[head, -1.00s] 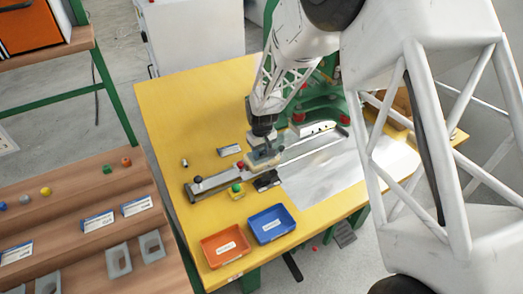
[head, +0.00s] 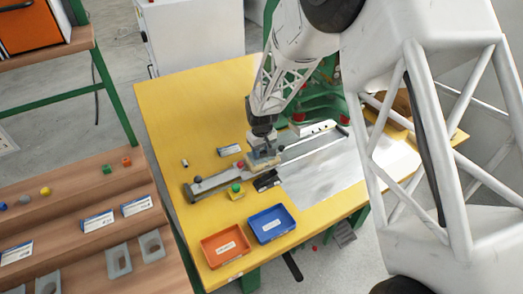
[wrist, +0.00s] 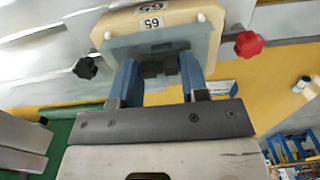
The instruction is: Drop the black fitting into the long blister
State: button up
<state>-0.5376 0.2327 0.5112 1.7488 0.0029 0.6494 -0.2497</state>
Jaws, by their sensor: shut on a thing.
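My gripper (head: 263,146) is above the yellow table and shut. A small black piece (head: 267,181) lies just in front of the rail. I cannot tell if it is the black fitting. I cannot make out a long blister for sure.
A black knob (wrist: 86,67) and a red knob (wrist: 248,44) flank the block. A yellow block with a green knob (head: 236,188), an orange tray (head: 226,246) and a blue tray (head: 272,224) stand in front. A green machine is behind. The table's left back is clear.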

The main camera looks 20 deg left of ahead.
dwell(0.3)
jog(key=o, duration=1)
jog(key=c, duration=0.5)
jog(key=shift+r, duration=0.15)
jog(key=shift+r, duration=3.3)
